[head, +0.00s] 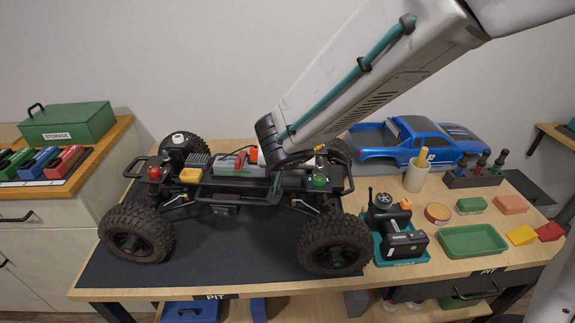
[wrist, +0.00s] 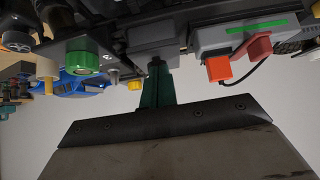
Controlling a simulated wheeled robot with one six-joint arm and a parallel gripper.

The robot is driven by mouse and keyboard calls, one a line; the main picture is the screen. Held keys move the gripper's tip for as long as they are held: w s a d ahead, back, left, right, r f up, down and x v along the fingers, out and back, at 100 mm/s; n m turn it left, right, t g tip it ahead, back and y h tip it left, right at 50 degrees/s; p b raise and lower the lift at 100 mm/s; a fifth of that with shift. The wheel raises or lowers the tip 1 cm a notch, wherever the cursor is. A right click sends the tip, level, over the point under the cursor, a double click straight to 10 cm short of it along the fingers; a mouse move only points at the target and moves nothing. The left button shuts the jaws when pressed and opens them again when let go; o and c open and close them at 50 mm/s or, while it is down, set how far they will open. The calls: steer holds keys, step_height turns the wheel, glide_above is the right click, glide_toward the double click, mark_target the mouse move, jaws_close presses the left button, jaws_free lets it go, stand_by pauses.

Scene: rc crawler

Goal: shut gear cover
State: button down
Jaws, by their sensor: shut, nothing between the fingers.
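The RC crawler (head: 225,185) stands on a black mat, its chassis open from above. My gripper (wrist: 156,64) is shut and empty, with its green fingertips close against a dark grey box (wrist: 155,42) at mid-chassis in the wrist view. This box may be the gear cover; I cannot tell whether it is open or shut, or whether the fingertips touch it. In the head view my wrist hides that part of the chassis, and the fingertips do not show clearly. Beside it are a grey battery (wrist: 240,35) with orange and red connectors and a green cap (wrist: 83,58).
The blue body shell (head: 405,143) lies at the back right. A teal tray (head: 405,248) with a black transmitter stands right of the front wheel, and a green tray (head: 472,241) lies further right. The black mat (head: 225,262) is bare in front of the crawler.

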steer(key=s+a, duration=0.1)
steer(key=s, duration=0.8)
steer(key=shift+s+a, duration=0.15)
steer(key=shift+s, duration=0.05)
steer(key=s+d+n+g+h, duration=0.1)
steer(key=s+d, duration=0.1)
steer(key=d, duration=0.2)
steer(key=s+d+r+n+g+h, duration=0.1)
steer(key=s+d+n+g, duration=0.1)
steer(key=d, duration=0.2)
steer(key=s+d+r+n+g+h, duration=0.1)
steer(key=s+d, duration=0.2)
steer(key=d, duration=0.2)
steer(key=shift+d+r+n+g+h, duration=0.1)
steer(key=shift+r+n+g+h, duration=0.1)
steer(key=shift+n+g+h, duration=0.15)
steer(key=s+d+r+m+g+y, duration=0.2)
steer(key=s+d+r, duration=0.5)
steer(key=s, duration=0.5)
steer(key=d+m+y, duration=0.1)
steer(key=d+y, duration=0.1)
steer(key=shift+d+r+g+y, duration=0.15)
steer(key=shift+d+g+y, duration=0.1)
steer(key=shift+g+y, duration=0.1)
